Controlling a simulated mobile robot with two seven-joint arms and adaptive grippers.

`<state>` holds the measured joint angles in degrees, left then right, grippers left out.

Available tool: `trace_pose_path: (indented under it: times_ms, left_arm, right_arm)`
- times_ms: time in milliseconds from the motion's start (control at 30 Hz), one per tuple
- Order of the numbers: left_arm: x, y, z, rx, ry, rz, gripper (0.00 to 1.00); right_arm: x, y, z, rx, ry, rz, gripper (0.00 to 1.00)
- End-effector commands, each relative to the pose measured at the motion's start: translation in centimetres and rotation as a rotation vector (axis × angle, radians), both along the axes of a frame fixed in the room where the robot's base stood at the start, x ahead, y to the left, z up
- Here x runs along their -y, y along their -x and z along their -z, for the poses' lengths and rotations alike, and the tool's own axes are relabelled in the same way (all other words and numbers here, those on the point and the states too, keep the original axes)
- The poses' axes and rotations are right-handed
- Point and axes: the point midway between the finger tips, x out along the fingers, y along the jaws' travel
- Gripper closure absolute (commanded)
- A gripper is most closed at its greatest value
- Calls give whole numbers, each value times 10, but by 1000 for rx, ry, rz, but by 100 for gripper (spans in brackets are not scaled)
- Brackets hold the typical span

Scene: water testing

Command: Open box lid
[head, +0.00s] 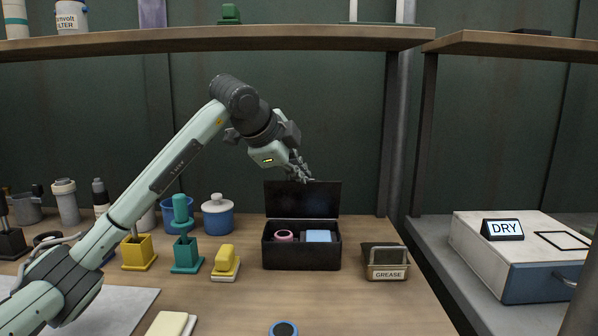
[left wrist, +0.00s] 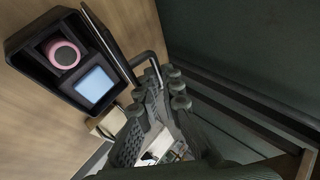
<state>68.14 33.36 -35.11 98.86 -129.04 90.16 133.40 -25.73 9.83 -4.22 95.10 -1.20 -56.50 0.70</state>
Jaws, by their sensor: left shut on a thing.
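The black box (head: 301,259) stands on the wooden table, and its lid (head: 303,199) is raised to about upright at the back. A pink ring (head: 284,236) and a light-blue block (head: 318,236) lie inside. The open box (left wrist: 30,65) and raised lid (left wrist: 108,42) also show in the left wrist view, with a metal loop handle (left wrist: 149,56) by the lid's edge. My left gripper (head: 304,177) is at the top edge of the lid and is shut on it, apparently by the handle; the exact contact is partly hidden. My right gripper is not in view.
A grease container (head: 387,264) stands just right of the box. A yellow stamp-like item (head: 225,262), teal one (head: 187,252) and blue pot (head: 218,216) stand to the left. A shelf (head: 220,40) runs above the arm. The table's front right is clear.

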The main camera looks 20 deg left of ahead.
Motion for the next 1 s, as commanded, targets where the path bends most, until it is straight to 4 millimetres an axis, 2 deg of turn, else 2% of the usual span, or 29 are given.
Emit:
trace_pose_path:
  times_ms: [33,567,600,667,700,800,1000]
  left_arm:
    - [-10,-16,-18,77,7,-37,100]
    - [-10,-16,-18,77,7,-37,100]
    - [-11,-16,-18,76,6,-38,91]
    - [-11,-15,-18,75,6,-38,85]
    - [-10,-16,-17,74,7,-38,75]
    - [-10,-16,-15,71,7,-39,59]
    - [-9,-15,-9,62,3,-38,42]
  right_arm:
    - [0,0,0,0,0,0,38]
    - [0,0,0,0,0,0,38]
    - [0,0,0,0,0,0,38]
    - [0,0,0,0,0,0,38]
    - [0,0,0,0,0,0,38]
    - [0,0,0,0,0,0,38]
    - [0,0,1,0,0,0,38]
